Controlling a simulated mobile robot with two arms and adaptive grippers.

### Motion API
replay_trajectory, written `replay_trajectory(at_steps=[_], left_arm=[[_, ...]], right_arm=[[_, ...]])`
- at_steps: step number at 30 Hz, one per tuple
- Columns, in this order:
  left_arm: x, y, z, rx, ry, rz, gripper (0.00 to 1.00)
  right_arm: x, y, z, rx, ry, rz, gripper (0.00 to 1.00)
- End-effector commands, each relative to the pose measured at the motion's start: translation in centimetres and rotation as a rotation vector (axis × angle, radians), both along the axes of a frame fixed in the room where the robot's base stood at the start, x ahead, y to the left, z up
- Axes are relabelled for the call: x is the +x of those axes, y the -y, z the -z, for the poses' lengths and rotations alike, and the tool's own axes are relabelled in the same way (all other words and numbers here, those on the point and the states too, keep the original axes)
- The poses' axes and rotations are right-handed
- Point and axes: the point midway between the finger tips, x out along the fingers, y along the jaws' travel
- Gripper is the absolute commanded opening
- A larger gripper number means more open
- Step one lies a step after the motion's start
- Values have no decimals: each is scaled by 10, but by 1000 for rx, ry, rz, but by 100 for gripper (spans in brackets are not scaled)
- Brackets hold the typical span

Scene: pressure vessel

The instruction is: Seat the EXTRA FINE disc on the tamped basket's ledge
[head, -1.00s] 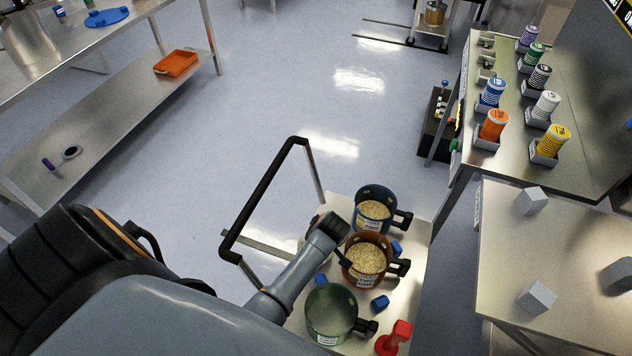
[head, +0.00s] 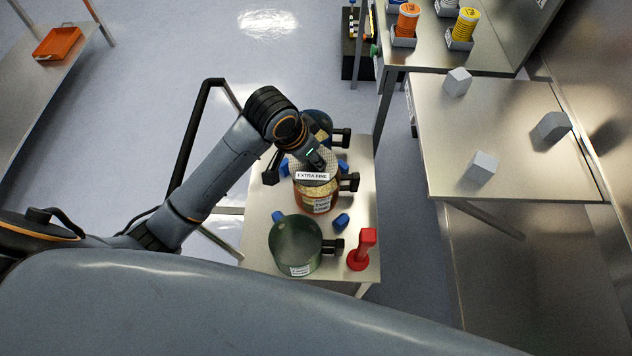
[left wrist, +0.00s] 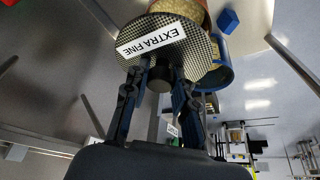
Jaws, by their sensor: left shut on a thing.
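The EXTRA FINE disc (head: 312,176) is a grey mesh round with a white label. My left gripper (head: 313,158) is shut on a dark knob on the disc, as the left wrist view shows with the disc (left wrist: 192,48) and the fingers (left wrist: 158,82). The disc overlaps the top of the brown-orange basket (head: 321,204) in the head view. Pale grain shows below the label's edge, inside the basket. The disc hides the basket's ledge, and I cannot tell whether they touch. My right gripper is not in view.
On the cart (head: 259,225) stand a green vessel (head: 296,246) in front and a blue vessel (head: 325,122) behind the basket. A red tool (head: 361,250) and small blue pieces (head: 341,221) are close by. A black cart handle (head: 190,140) rises at left.

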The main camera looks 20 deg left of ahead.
Motion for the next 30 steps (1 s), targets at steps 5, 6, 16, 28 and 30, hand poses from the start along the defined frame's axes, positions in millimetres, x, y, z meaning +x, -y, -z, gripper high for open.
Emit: replay_trajectory(at_steps=[5,6,16,28,30], left_arm=[[-49,25,-4,4,1,404,0],[-58,28,-5,4,0,471,0],[-66,29,3,-3,-5,674,0],[13,4,53,-6,-5,671,0],[23,1,64,-6,-4,670,0]], right_arm=[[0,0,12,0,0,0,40],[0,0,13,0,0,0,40],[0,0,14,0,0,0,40],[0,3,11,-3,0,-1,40],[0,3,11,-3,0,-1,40]])
